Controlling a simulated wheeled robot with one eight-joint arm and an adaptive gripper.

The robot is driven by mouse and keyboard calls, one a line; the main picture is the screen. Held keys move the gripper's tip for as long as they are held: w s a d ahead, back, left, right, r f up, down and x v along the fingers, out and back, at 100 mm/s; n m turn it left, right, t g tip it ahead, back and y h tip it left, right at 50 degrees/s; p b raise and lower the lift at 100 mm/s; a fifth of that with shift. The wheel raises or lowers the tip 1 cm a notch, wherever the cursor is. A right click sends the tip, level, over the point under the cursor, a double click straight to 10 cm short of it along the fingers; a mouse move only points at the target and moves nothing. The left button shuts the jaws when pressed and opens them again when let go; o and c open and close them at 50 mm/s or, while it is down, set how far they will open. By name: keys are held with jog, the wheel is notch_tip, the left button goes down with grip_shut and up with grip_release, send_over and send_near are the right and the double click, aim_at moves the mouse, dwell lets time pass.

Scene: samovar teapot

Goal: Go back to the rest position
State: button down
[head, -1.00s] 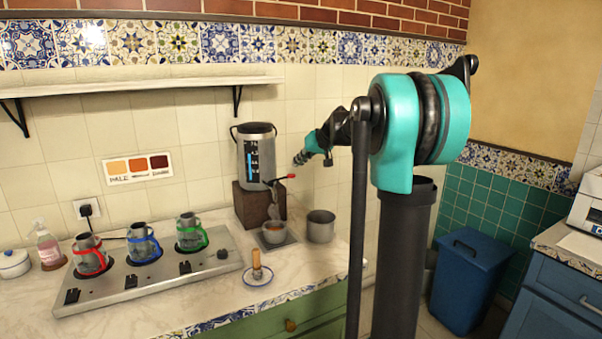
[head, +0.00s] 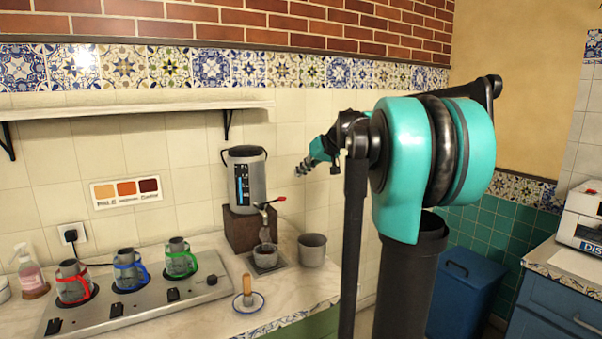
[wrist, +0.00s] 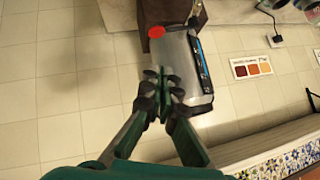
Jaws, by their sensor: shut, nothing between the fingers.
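My gripper (wrist: 162,85) is shut and empty in the wrist view, with its fingertips together. It is in the air in front of the tiled wall, and the silver samovar (wrist: 186,62) shows behind it. In the head view my gripper (head: 304,169) is small and partly hidden by my own arm, to the right of the samovar (head: 243,182) and apart from it. The samovar stands on a dark brown block (head: 240,230) and has a red-handled tap (head: 277,200). A small cup (head: 265,256) stands below the tap.
A metal pot (head: 312,251) stands right of the cup. Three banded jugs, red (head: 74,283), blue (head: 130,270) and green (head: 181,258), stand on the hot plate (head: 150,300). A wooden-handled tool (head: 247,291) is on a saucer. A shelf (head: 140,106) runs above. A blue bin (head: 468,290) stands right.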

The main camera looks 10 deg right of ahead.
jog(key=s+f+m+g+h, duration=0.2)
jog(key=s+f+h, duration=0.3)
jog(key=s+f, duration=3)
jog(key=shift+s+f+g+h, duration=0.15)
jog(key=shift+f+g+h, duration=0.25)
jog(key=shift+f+g, duration=0.4)
